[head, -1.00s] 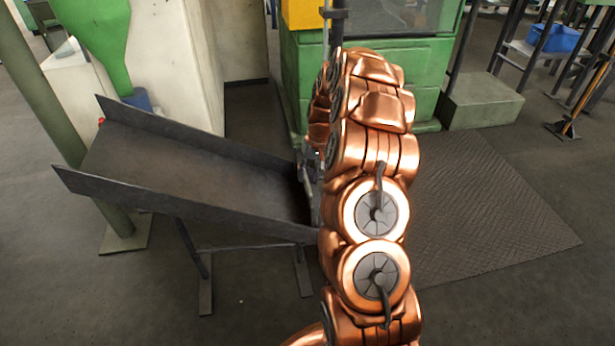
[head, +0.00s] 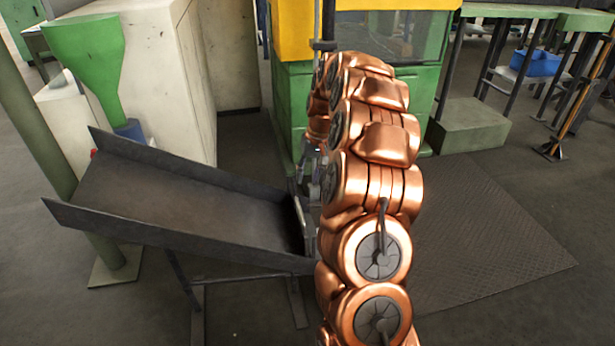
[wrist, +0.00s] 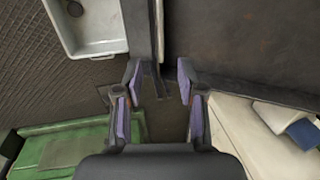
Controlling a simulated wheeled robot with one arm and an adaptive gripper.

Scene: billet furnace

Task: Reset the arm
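My gripper (wrist: 159,82) is in the wrist view with its two purple-padded fingers apart and nothing between them. Dark floor and a dark metal edge show beyond the gap. In the head view my gripper (head: 308,168) is mostly hidden behind my copper-coloured arm, near the right end of the sloping metal chute (head: 180,205). I cannot tell whether it touches the chute. My arm is raised and bent in front of the green machine. The chute also shows in the wrist view (wrist: 255,45), at the upper right.
The green and yellow machine (head: 290,100) stands behind my arm. A white cabinet (head: 165,75) and a green funnel (head: 85,60) are behind the chute. A ribbed floor plate (head: 480,225) lies clear at the right. The wrist view shows a pale tray (wrist: 98,40).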

